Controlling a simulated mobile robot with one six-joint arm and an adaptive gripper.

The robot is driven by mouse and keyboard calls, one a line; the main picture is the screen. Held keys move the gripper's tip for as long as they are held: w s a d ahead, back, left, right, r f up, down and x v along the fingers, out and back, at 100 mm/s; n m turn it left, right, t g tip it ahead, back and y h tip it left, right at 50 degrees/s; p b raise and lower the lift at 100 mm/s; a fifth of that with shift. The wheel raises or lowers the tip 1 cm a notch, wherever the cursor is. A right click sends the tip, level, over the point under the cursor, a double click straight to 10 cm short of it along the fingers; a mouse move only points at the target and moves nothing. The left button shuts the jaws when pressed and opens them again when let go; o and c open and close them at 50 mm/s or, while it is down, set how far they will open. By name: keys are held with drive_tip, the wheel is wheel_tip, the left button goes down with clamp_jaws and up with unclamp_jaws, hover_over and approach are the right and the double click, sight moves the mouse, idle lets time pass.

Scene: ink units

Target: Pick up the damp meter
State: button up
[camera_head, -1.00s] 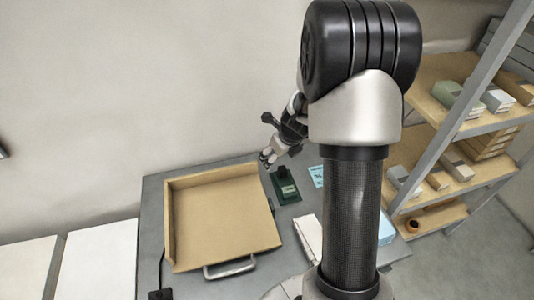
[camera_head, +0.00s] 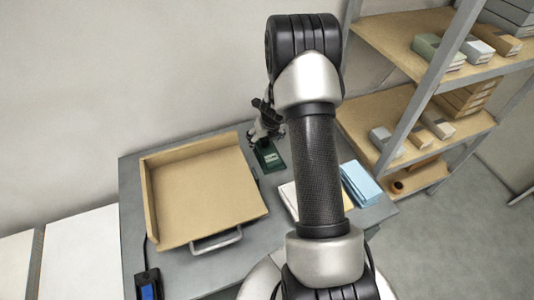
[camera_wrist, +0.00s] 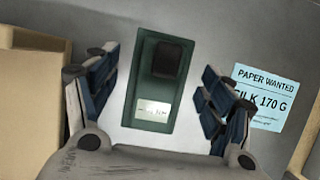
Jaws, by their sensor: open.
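The damp meter, as I take it, is a dark green flat device (camera_head: 270,158) with a raised black block and a pale label. It lies on the grey table, right of the tan tray. In the wrist view the device (camera_wrist: 152,96) sits centred between the fingers, its black block toward the top. My gripper (camera_wrist: 157,78) is open, with one blue-padded finger on each side of the device and no visible contact. In the head view my gripper (camera_head: 264,140) is just above the device and hides its far part.
A tan tray (camera_head: 205,195) with a metal handle stands close left. A corded black device (camera_head: 148,287) with a blue screen lies front left. A light blue paper notice (camera_wrist: 262,98) lies to the right. Blue packs (camera_head: 360,184) and a shelf (camera_head: 390,110) stand further right.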

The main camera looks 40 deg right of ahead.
sight(265, 140)
drive_tip(key=b+x, duration=0.2)
drive_tip(key=x, duration=0.1)
drive_tip(key=b+x, duration=0.1)
drive_tip(key=x, duration=0.1)
drive_tip(key=shift+s+d+f, duration=0.2)
drive_tip(key=shift+d+f, duration=0.05)
drive_tip(key=shift+d, duration=0.05)
drive_tip(key=shift+r, duration=0.1)
drive_tip(key=c, duration=1.3)
drive_tip(key=shift+r, duration=0.1)
